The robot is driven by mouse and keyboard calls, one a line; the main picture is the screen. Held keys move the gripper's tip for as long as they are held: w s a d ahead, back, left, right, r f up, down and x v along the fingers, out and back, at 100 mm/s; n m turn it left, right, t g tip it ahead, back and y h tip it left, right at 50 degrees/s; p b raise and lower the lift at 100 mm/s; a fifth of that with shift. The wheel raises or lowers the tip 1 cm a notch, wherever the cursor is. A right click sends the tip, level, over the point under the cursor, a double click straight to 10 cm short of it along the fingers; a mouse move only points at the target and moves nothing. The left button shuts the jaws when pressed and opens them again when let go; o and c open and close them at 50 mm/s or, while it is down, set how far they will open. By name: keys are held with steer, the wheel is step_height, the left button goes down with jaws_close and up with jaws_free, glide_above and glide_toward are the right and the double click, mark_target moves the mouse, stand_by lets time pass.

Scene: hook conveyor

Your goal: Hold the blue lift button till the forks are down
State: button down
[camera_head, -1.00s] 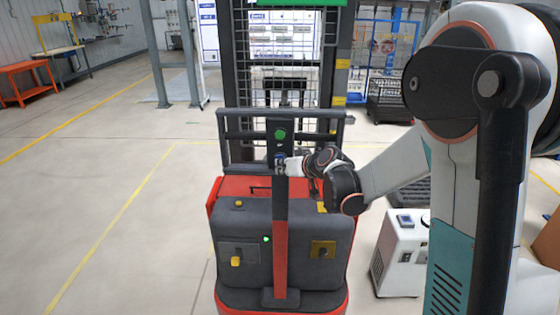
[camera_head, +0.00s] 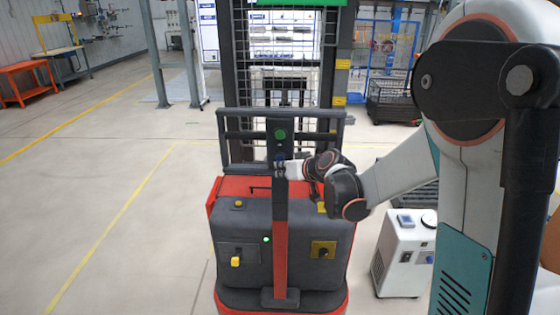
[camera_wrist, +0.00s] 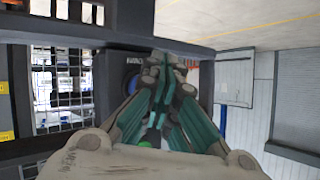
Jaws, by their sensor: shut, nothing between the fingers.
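The red and grey stacker (camera_head: 240,230) stands ahead of me, its red tiller (camera_head: 281,240) upright in the middle. The control head on the tiller carries a green button (camera_head: 280,135) and, below it, a small blue button (camera_head: 279,157). My gripper (camera_head: 281,170) reaches in from the right and is shut and empty at the control head, just below the blue button. In the wrist view, the shut fingers (camera_wrist: 163,72) lie beside the blue button (camera_wrist: 132,79), which is partly in view to their left. I cannot tell whether they touch the head. The forks are hidden behind the stacker.
The mast's mesh guard (camera_head: 285,45) rises behind the control head, with a dark handle frame (camera_head: 235,140) around it. A white cabinet (camera_head: 405,255) stands on the right. An orange table (camera_head: 28,82) is far left. The floor at left is clear.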

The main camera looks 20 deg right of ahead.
steer(key=shift+s, duration=0.1)
steer(key=shift+s+a, duration=0.25)
steer(key=shift+s, duration=0.5)
steer(key=shift+s+a, duration=0.25)
steer(key=shift+s, duration=0.55)
steer(key=shift+s+a, duration=0.25)
steer(key=shift+s, duration=0.5)
steer(key=s+f+g+h+b, duration=0.2)
steer(key=s+f+b, duration=0.2)
steer(key=s, duration=1.1)
steer(key=s+f+m+g+h+b, duration=0.1)
steer(key=s+f+b, duration=0.4)
steer(key=s, duration=1.1)
steer(key=g+h+b, duration=0.1)
steer(key=b, duration=0.2)
steer(key=shift+s+g+b, duration=0.2)
steer(key=shift+g+b, duration=0.1)
steer(key=shift+f, duration=0.1)
